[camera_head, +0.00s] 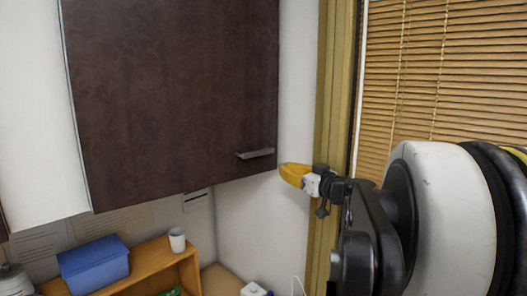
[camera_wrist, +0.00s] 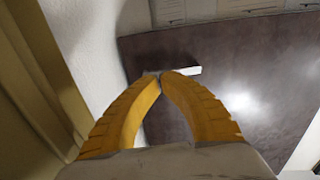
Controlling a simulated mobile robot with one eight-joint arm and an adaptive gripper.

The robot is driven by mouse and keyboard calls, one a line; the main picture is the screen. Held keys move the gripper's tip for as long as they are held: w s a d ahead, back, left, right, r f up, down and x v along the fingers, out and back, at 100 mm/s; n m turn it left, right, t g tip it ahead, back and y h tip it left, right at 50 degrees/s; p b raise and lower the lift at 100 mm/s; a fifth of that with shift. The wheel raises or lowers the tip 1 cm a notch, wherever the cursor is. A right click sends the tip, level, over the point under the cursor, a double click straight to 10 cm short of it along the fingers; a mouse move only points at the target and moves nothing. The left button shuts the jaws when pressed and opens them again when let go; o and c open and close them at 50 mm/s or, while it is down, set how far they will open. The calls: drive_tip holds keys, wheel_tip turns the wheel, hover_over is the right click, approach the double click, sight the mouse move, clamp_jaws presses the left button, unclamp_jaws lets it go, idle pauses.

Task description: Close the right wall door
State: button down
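The dark brown wall door (camera_head: 170,90) fills the upper left of the head view. Its short grey bar handle (camera_head: 256,154) is near the lower right corner. I cannot tell for sure how far the door stands open. My gripper (camera_head: 284,168) has yellow fingers and is just right of the door's lower right edge, a little right of the handle. In the wrist view, the fingertips (camera_wrist: 161,76) meet, with nothing visible between them. The handle (camera_wrist: 185,71) shows just beyond the tips, in front of the dark door face (camera_wrist: 245,75); contact is unclear.
A wooden window frame (camera_head: 332,110) and blinds (camera_head: 445,60) are on the right, close to my arm. Below the door are a wooden shelf (camera_head: 150,262), a blue box (camera_head: 93,264) and a white cup (camera_head: 177,240). White wall lies behind my gripper.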

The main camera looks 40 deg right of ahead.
sight(257, 157)
drive_tip(key=w+p, duration=0.1)
drive_tip(key=w, duration=0.3)
drive_tip(key=w+p, duration=0.1)
drive_tip(key=w, duration=0.3)
drive_tip(key=w+p, duration=0.1)
drive_tip(key=w, duration=0.3)
drive_tip(key=shift+d+r, duration=0.25)
drive_tip(key=shift+d, duration=0.05)
drive_tip(key=shift+w+d+f, duration=0.1)
drive_tip(key=shift+w, duration=0.5)
drive_tip(key=shift+s, duration=0.1)
drive_tip(key=w+y+b, duration=0.1)
drive_tip(key=w+y, duration=0.1)
drive_tip(key=w, duration=0.7)
drive_tip(key=shift+d+n, duration=0.15)
drive_tip(key=shift+n, duration=0.15)
